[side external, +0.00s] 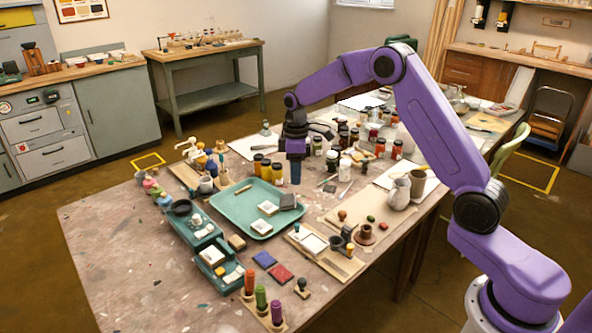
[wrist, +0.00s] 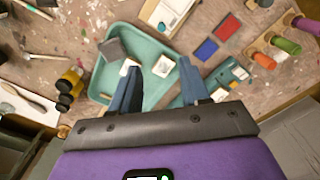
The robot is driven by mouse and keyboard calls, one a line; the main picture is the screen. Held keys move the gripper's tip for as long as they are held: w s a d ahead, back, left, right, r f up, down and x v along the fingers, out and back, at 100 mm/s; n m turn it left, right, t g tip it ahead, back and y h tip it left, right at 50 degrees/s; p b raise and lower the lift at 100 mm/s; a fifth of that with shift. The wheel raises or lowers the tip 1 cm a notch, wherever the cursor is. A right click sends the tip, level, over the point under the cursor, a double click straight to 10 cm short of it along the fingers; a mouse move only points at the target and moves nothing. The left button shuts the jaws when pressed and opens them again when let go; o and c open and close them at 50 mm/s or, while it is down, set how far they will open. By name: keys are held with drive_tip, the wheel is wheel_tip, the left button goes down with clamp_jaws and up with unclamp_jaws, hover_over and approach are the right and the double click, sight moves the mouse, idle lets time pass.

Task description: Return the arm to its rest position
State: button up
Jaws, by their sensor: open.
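My purple arm reaches in from the right over the pigment table (side external: 110,240). My gripper (side external: 294,175) points down above the table, near the back right edge of the teal tray (side external: 225,212). In the wrist view my gripper (wrist: 158,75) has its two blue fingers spread apart with nothing held between them. The teal tray (wrist: 148,38) lies below the fingers. A dark grey block (wrist: 114,49) and small white-topped pieces (wrist: 163,67) lie in the tray.
Several jars (side external: 268,170) stand close by my gripper. A grey pitcher (side external: 399,193) stands to the right. Teal organisers (side external: 195,222), a blue pad (side external: 264,259), a red pad (side external: 281,274) and colored rollers (side external: 261,298) occupy the front. The table's left front is mostly clear.

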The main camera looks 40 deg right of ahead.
drive_tip(key=s+a+r+n, duration=0.1)
drive_tip(key=s+a+r, duration=0.4)
drive_tip(key=s, duration=0.5)
drive_tip(key=s+a+r+n, duration=0.1)
drive_tip(key=s+a+r, duration=0.1)
drive_tip(key=s+a, duration=0.65)
drive_tip(key=s+d, duration=0.3)
drive_tip(key=s, duration=0.8)
drive_tip(key=s+d+n, duration=0.1)
drive_tip(key=s+d, duration=0.2)
drive_tip(key=s, duration=0.8)
drive_tip(key=shift+s+n, duration=0.3)
drive_tip(key=shift+s, duration=0.1)
drive_tip(key=shift+d+r, duration=0.1)
drive_tip(key=shift+r, duration=0.05)
